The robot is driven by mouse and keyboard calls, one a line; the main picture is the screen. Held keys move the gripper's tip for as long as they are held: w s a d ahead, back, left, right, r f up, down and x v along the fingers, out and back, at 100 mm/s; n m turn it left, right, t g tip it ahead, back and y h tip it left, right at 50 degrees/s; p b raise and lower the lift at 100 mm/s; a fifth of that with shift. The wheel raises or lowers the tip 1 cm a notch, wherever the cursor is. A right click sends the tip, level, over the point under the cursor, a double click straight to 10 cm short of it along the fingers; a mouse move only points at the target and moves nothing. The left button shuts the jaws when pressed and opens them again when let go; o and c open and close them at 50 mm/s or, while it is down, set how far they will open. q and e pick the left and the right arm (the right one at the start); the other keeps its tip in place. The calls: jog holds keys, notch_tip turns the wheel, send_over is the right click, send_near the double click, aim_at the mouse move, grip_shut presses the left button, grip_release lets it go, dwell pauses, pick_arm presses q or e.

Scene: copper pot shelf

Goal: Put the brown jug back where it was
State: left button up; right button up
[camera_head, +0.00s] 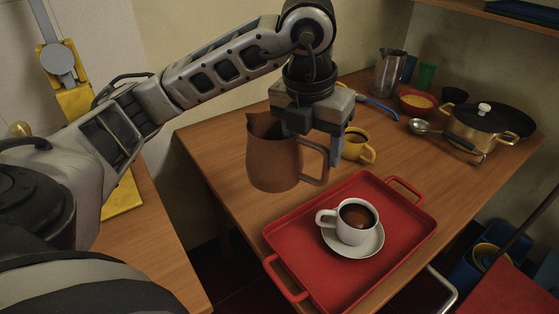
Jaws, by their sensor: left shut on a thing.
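The brown jug (271,158) is upright over the left part of the wooden table, left of and behind the red tray (285,245). Its handle is on the right. My left gripper (318,138) reaches down from above and is shut on the jug at its handle side. The gripper hides part of the jug's rim and handle. I cannot tell whether the jug's base touches the table. My right gripper is not in view.
A white cup (345,228) of dark drink stands on a saucer (371,248) on the tray. A ladle (420,127), a red bowl (416,103), a metal pitcher (389,73) and a lidded pot (474,130) are farther right.

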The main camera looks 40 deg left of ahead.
pick_arm(q)
jog(key=w+a+f+p, duration=0.1)
jog(key=w+a+f, duration=0.7)
jog(key=a+f, duration=0.2)
notch_tip(320, 180, down, 2)
jog(key=shift+f, duration=0.2)
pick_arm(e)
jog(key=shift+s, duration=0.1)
pick_arm(q)
jog(key=shift+f, duration=0.15)
jog(key=o, duration=1.7)
jog(key=shift+c, duration=0.2)
jog(key=shift+o, duration=0.2)
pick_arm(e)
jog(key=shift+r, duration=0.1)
